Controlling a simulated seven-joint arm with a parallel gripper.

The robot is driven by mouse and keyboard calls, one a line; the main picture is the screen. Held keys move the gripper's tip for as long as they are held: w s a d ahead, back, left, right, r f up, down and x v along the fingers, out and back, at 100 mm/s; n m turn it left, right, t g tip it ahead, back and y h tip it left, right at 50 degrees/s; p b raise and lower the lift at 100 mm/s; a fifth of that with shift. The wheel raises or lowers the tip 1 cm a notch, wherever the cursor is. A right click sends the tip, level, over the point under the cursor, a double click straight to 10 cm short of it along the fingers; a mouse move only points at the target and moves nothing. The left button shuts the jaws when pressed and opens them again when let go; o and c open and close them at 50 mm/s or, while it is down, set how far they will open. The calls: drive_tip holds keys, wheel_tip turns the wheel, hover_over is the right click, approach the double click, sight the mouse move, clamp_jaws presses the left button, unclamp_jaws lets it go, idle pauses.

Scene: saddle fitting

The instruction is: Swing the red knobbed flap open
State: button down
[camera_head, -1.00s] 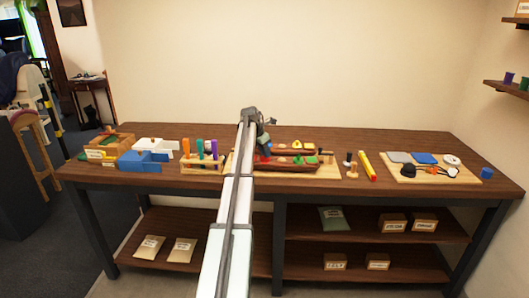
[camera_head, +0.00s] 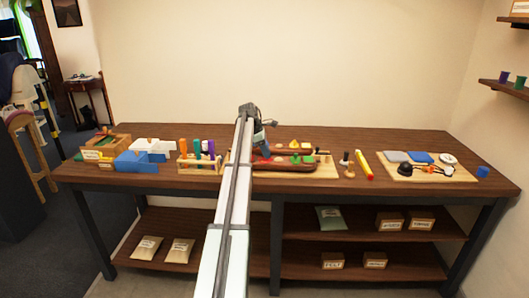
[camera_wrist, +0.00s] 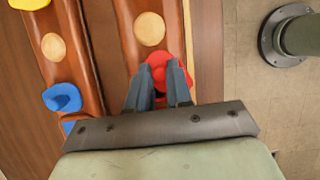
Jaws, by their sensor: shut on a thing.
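The red knob (camera_wrist: 158,66) of the flap sits at the edge of a red-brown wooden piece (camera_wrist: 130,22) in the wrist view. My gripper (camera_wrist: 158,84) is shut on the red knob, with a dark finger on each side of it. The fingers hide much of the knob, and I cannot tell how far the flap is swung. In the head view my gripper (camera_head: 262,148) is over the left end of the red-brown pieces (camera_head: 285,166), and the red knob is mostly hidden there.
Blue (camera_wrist: 63,98) and yellow (camera_wrist: 30,3) knobs lie left of the gripper. Green and yellow pieces sit along the red-brown pieces. A rack of coloured handles (camera_head: 199,163) and blue and white blocks stand left. A yellow bar (camera_head: 364,165) and a board of parts stand right.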

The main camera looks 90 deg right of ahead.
drive_tip(key=m, duration=0.2)
drive_tip(key=m+y, duration=0.1)
drive_tip(key=s+a+m+y, duration=0.1)
drive_tip(key=m, duration=0.1)
drive_tip(key=shift+m, duration=0.3)
drive_tip(key=shift+a+m+t+y, duration=0.25)
drive_tip(key=shift+m+t+y, duration=0.1)
drive_tip(key=shift+m, duration=0.6)
drive_tip(key=shift+a+m+t+y, duration=0.2)
drive_tip(key=shift+m+t+y, duration=0.15)
drive_tip(key=shift+m, duration=0.6)
drive_tip(key=c, duration=1.1)
unclamp_jaws()
drive_tip(key=shift+o, duration=0.2)
drive_tip(key=shift+r, duration=0.1)
drive_tip(key=shift+w+d+r, duration=0.1)
drive_tip(key=shift+d+r, duration=0.05)
drive_tip(key=shift+r, duration=0.3)
drive_tip(key=w+d, duration=0.8)
drive_tip(key=shift+w+d, duration=0.2)
drive_tip(key=shift+d, duration=0.1)
